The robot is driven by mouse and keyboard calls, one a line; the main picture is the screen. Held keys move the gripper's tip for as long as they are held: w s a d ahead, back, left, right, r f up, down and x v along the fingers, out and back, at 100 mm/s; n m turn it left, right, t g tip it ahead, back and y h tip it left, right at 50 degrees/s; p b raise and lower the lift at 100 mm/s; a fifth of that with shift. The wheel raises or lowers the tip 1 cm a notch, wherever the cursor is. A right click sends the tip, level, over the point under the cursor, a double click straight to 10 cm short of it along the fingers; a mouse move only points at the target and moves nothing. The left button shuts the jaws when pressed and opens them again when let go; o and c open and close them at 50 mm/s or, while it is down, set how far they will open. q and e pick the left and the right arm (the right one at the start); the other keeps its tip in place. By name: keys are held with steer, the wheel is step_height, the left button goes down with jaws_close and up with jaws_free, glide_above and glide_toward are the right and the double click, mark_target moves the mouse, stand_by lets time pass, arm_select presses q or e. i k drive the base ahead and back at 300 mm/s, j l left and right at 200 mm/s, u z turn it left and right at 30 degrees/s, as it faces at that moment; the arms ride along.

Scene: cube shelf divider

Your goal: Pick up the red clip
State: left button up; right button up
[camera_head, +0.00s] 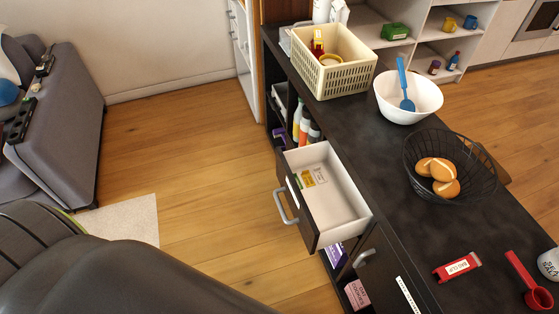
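The red clip (457,267) lies flat on the dark countertop (400,170), near its lower right part. It has a white label with dark lettering on its top face. A red scoop-like tool (526,281) lies to its right, apart from it. Neither of my grippers shows in the head view, so their state cannot be seen.
A black wire basket (490,190) with buns stands beyond the clip. Behind it are a white bowl (400,112) with a blue utensil (404,82) and a cream crate (345,82). An open drawer (345,214) juts out leftward. A white mug (549,264) sits at the right edge.

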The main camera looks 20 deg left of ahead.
mark_target(454, 269)
steer(key=u, duration=0.65)
steer(key=z, duration=1.65)
